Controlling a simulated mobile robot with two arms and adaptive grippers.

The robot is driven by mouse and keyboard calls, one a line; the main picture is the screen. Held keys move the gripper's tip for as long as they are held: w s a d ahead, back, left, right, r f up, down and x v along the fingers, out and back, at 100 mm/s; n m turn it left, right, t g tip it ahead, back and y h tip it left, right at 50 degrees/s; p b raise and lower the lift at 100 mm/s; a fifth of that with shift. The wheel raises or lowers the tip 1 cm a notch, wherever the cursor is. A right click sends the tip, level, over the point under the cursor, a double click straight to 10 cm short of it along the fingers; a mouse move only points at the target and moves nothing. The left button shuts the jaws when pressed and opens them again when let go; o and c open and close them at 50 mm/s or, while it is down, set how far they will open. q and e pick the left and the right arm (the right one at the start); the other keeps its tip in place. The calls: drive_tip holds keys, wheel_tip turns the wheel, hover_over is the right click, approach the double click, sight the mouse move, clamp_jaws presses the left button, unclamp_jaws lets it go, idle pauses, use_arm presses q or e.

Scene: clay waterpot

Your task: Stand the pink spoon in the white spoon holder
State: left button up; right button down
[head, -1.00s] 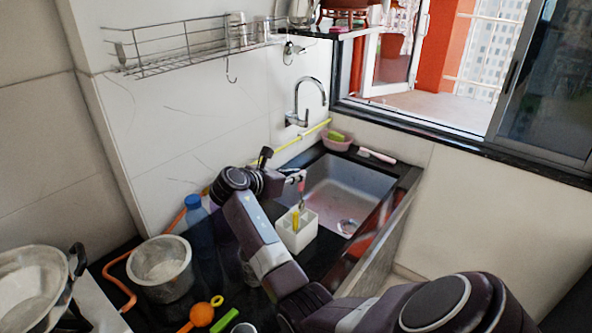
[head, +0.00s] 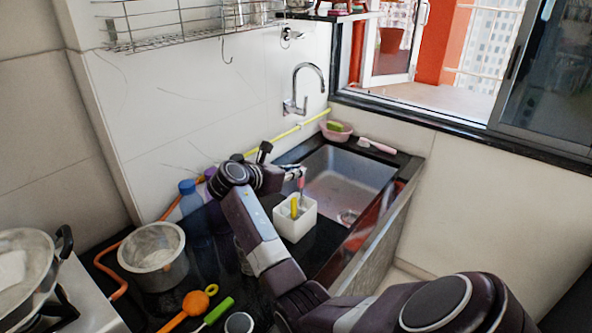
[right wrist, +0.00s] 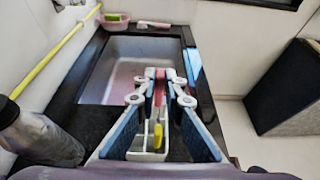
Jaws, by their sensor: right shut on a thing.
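The white spoon holder (head: 297,225) stands upright on the black counter at the sink's near edge, with a yellow-handled utensil (head: 294,208) in one compartment. My right gripper (head: 299,173) is above its back side, shut on the pink spoon (head: 302,186). The spoon hangs roughly upright; its lower end is at the holder's back rim, and I cannot tell whether it is inside a compartment. In the right wrist view the pink spoon (right wrist: 159,88) is between the fingers, beyond the yellow handle (right wrist: 158,136). The fingers partly hide the holder there. My left gripper is not in view.
The sink basin (head: 345,180) lies behind and right of the holder. A metal pot (head: 153,258), blue bottle (head: 190,200), orange ladle (head: 195,303) and green-handled utensil (head: 217,312) are to the left. A faucet (head: 300,90) rises behind the sink.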

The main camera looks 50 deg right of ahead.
wheel_tip(320, 180, down, 7)
drive_tip(key=b, duration=0.1)
idle(0.7)
drive_tip(key=c, duration=2)
unclamp_jaws()
drive_tip(key=shift+o, duration=0.2)
drive_tip(key=v, duration=1.2)
drive_tip(key=shift+s+f, duration=0.1)
